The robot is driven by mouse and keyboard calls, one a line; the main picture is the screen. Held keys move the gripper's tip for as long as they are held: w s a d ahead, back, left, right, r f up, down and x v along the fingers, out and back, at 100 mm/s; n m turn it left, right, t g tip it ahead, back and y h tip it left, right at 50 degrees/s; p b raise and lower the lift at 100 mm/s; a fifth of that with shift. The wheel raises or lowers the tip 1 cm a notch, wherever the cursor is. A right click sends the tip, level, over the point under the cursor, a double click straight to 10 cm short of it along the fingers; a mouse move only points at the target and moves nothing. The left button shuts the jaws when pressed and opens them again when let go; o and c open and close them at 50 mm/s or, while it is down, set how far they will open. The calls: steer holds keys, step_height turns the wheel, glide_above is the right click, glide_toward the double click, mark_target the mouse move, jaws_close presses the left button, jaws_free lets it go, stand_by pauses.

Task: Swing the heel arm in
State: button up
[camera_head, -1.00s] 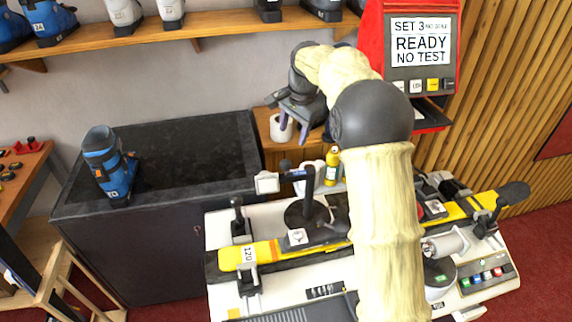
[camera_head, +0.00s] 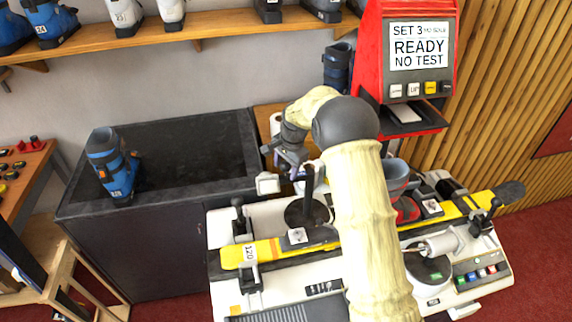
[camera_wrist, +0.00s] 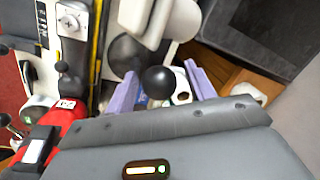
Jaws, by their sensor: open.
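The heel arm (camera_head: 268,183) has a pale block at its left end and stands on a dark post (camera_head: 308,190) with a round black base, behind the yellow ski (camera_head: 270,250) clamped on the bench. In the wrist view its pale body (camera_wrist: 150,18) is at the top, with a black ball knob (camera_wrist: 159,82) below it. My gripper (camera_head: 290,168) is at the heel arm, close above it. In the wrist view my gripper (camera_wrist: 160,90) is open, its two purple fingers either side of the knob. I cannot tell whether they touch it.
A boot (camera_head: 395,178) stands on the ski, partly hidden by my arm. The red test unit (camera_head: 372,60) reads "READY NO TEST". A blue boot (camera_head: 112,165) stands on the dark cabinet (camera_head: 190,150). A white roll (camera_wrist: 180,90) lies beyond the knob.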

jaws_close()
